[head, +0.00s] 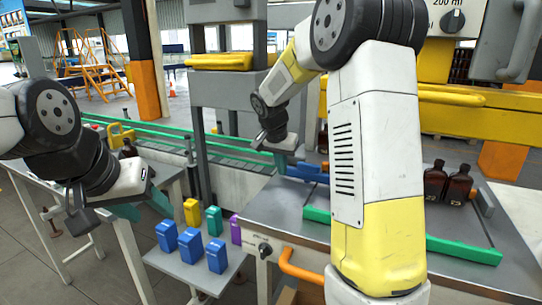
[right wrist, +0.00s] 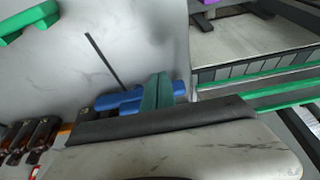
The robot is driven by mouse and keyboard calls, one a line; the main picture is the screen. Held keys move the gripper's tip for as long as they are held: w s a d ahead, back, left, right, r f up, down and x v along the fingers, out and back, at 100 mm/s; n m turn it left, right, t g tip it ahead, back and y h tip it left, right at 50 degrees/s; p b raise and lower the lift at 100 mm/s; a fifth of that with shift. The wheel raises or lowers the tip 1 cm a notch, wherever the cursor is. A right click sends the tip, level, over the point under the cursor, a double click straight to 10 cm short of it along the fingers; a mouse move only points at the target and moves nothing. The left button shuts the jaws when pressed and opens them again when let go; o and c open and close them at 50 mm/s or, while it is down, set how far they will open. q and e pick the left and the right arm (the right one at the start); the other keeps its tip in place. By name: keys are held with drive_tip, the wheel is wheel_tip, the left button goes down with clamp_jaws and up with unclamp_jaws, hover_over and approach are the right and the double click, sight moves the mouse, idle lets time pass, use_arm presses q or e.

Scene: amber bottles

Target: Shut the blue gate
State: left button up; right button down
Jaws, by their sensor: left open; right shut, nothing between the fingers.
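The blue gate (head: 308,173) is a low blue bar on the grey worktop, partly hidden behind my right arm in the head view. In the right wrist view the blue gate (right wrist: 118,101) shows on both sides of my fingers. My right gripper (head: 283,163) has its teal fingers together and empty, right at the gate; the fingers also show in the right wrist view (right wrist: 157,92). I cannot tell whether they touch it. My left gripper (head: 143,208) is open and empty at the left, away from the gate, near the small table.
Amber bottles (head: 447,186) stand on the worktop at the right, behind a green rail (head: 462,249). Several blue, yellow, green and purple boxes (head: 191,246) stand on a small table. A conveyor with green rails (head: 232,151) runs behind. A dark slot (right wrist: 103,60) crosses the worktop.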

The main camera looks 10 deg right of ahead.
sight(308, 172)
drive_tip(key=shift+x, duration=1.05)
drive_tip(key=shift+w+d, duration=0.8)
drive_tip(key=shift+w, duration=0.3)
drive_tip(key=shift+w+d, duration=0.35)
drive_tip(key=shift+w, duration=0.2)
